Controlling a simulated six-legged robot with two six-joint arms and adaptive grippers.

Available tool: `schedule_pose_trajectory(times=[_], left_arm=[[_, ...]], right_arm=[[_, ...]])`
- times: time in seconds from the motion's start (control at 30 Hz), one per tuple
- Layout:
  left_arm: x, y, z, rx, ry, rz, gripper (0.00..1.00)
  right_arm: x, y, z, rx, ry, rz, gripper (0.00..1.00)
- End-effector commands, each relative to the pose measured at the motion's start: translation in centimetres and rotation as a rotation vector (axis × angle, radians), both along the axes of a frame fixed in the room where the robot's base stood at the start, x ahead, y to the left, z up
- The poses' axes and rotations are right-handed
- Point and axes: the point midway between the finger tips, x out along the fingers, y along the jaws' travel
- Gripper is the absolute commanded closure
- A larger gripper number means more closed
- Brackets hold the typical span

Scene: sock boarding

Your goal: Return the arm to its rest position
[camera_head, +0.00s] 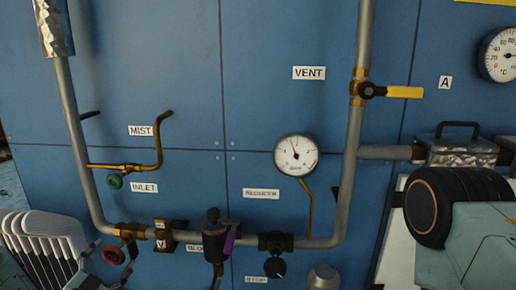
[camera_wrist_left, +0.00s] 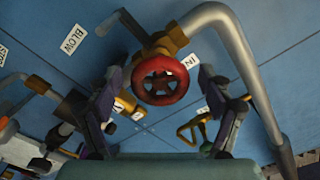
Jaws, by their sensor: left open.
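My left gripper (camera_head: 106,266) is low at the left of the head view, partly cut off by the bottom edge. In the left wrist view its two fingers (camera_wrist_left: 163,100) stand wide apart and open. A red handwheel (camera_wrist_left: 160,80) on a brass valve shows between them there; I cannot tell whether they touch it. The red handwheel (camera_head: 113,255) is also beside the gripper in the head view. My left arm (camera_head: 42,245) comes in from the lower left. Part of my right arm (camera_head: 440,205) shows at the lower right; its gripper is out of view.
A blue panel (camera_head: 250,90) carries a grey pipe (camera_head: 80,140) with several valves. A foil-wrapped part (camera_head: 463,150) is near my right arm.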

Motion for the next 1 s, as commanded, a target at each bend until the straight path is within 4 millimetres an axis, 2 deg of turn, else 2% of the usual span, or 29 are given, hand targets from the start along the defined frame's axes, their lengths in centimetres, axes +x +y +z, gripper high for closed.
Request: schedule_pose_trajectory(times=[0.2, 0.5, 1.0], left_arm=[[0.0, 0.0, -0.3, -0.203, 0.014, 0.001, 0.2], [0.0, -0.1, -0.1, -0.394, 0.03, 0.002, 0.2], [-0.1, -0.1, -0.1, -0.426, 0.036, 0.001, 0.2]], right_arm=[[0.0, 0.0, -1.7, 0.0, 0.0, 0.0, 0.6], [0.0, 0.0, -2.8, 0.0, 0.0, 0.0, 0.6], [0.1, 0.0, -2.8, 0.0, -0.001, 0.001, 0.6]])
